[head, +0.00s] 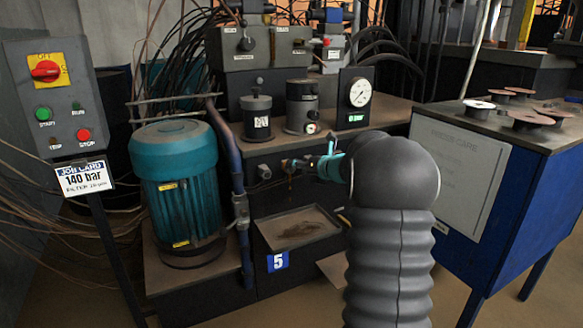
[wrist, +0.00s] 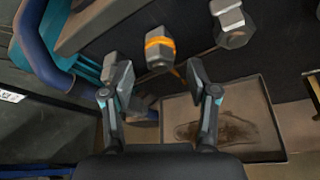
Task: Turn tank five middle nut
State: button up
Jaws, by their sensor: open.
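Tank five, a dark block with a blue "5" label (head: 278,261), stands in the middle of the head view. On its front, a grey nut with an orange band (wrist: 159,48) shows in the wrist view, with another plain grey nut (wrist: 232,24) to its right. My gripper (wrist: 159,80) is open and empty. Its two fingers stand either side of the banded nut in the picture, with the nut just beyond the tips; I see no contact. In the head view my gripper (head: 318,163) is at the tank front, and my arm hides part of it. A fitting (head: 264,172) shows to its left.
A stained drip tray (head: 298,228) lies below the nuts. A blue pipe (head: 226,150) and a teal motor (head: 176,185) stand left. A gauge (head: 360,92) sits above. A blue cabinet (head: 545,190) stands right. A job card (head: 84,178) reads 140 bar.

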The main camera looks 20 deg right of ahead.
jog(key=shift+x, duration=2.35)
grip_shut()
